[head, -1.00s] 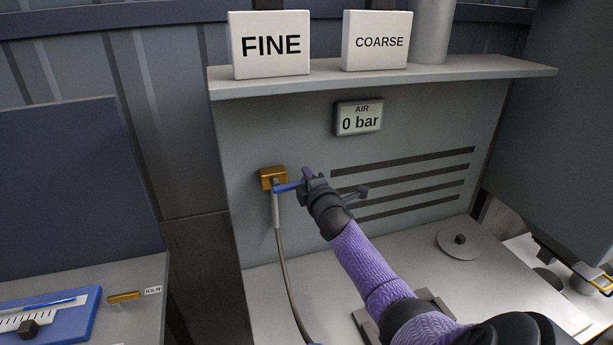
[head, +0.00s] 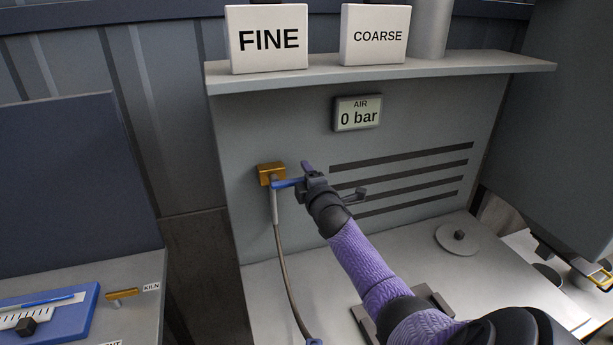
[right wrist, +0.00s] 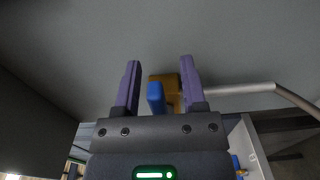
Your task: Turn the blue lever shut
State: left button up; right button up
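The blue lever (head: 286,184) juts roughly level to the right from a brass valve (head: 270,170) on the grey panel. In the right wrist view the lever (right wrist: 155,97) stands between my two purple fingers, with the brass valve (right wrist: 172,88) behind it. My right gripper (head: 304,179) is at the lever's outer end. Its fingers (right wrist: 160,62) are apart, with visible gaps on both sides of the lever. The air display (head: 358,113) reads 0 bar. My left gripper is out of view.
A hose (head: 282,260) hangs below the valve. Dark slots (head: 400,178) line the panel to the right. A shelf (head: 480,68) above bears the FINE (head: 267,39) and COARSE (head: 376,35) blocks. A blue tray (head: 80,312) lies at the lower left.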

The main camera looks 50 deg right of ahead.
jog(key=shift+s+a+r+p, duration=0.1)
jog(key=shift+s+a+p, duration=0.2)
jog(key=shift+s, duration=0.1)
jog(key=p+v, duration=0.2)
jog(key=v, duration=0.7)
jog(key=shift+d, duration=0.15)
